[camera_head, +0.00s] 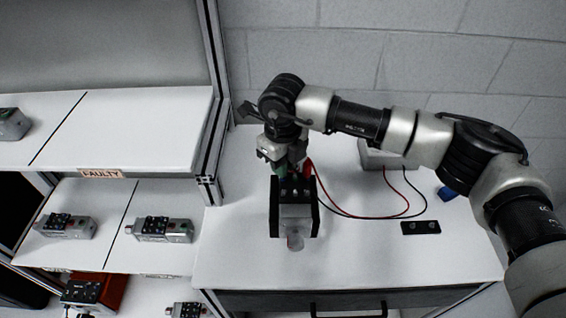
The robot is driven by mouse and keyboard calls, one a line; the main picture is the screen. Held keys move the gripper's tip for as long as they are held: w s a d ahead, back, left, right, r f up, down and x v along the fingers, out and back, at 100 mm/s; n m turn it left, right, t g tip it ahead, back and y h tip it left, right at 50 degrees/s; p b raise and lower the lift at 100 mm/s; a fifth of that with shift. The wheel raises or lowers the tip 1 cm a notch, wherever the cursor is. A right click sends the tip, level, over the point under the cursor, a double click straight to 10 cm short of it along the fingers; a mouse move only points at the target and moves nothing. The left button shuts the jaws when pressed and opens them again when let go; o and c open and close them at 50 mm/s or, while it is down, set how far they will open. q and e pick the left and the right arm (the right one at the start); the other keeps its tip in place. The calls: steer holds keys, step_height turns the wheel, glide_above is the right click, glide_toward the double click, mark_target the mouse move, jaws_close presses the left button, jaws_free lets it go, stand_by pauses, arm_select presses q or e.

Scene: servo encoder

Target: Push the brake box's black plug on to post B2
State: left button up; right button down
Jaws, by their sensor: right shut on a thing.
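A motor unit (296,212) sits upright between the black side walls of a holder (274,212) on the white bench. Its post end lies at the back, under my right gripper (284,168). That gripper points down and is shut; the black plug in it is hidden by the fingers. A red plug (308,166) shows just right of the fingers, and a green part shows at their left. The individual posts, including B2, cannot be made out. The brake box (372,160) is a grey box behind my arm, with a red and a black lead coming from it towards the motor. My left gripper is out of view.
A black strip with two round spots (420,228) and a blue object (447,193) lie on the right of the bench (350,262). Shelves at left hold several similar units (163,229) and a "FAULTY" label (101,173). The bench front is clear.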

stand_by(0.4)
steer(key=shift+b, duration=0.4)
stand_by(0.4)
steer(key=shift+b, duration=0.35)
steer(key=shift+f, duration=0.15)
stand_by(0.4)
steer(key=c, duration=1)
jaws_free()
